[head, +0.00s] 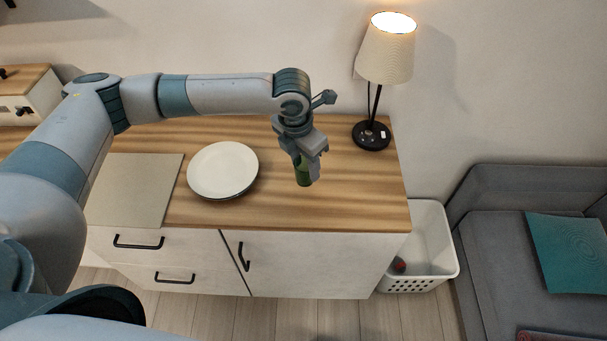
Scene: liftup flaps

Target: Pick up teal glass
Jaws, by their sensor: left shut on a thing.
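My left gripper (312,169) hangs pointing down over the right part of the wooden cabinet top (340,210). It is shut on a small dark green glass (303,176), which I take for the teal glass. The fingers hide part of it. The glass looks upright; I cannot tell whether its base touches the cabinet top. My right gripper is not in view.
A white plate (223,169) and a flat beige mat (134,190) lie left of the gripper. A lit lamp (371,135) stands behind at the right. A white basket (432,240) and a grey sofa (500,260) are right of the cabinet. The cabinet's front right is clear.

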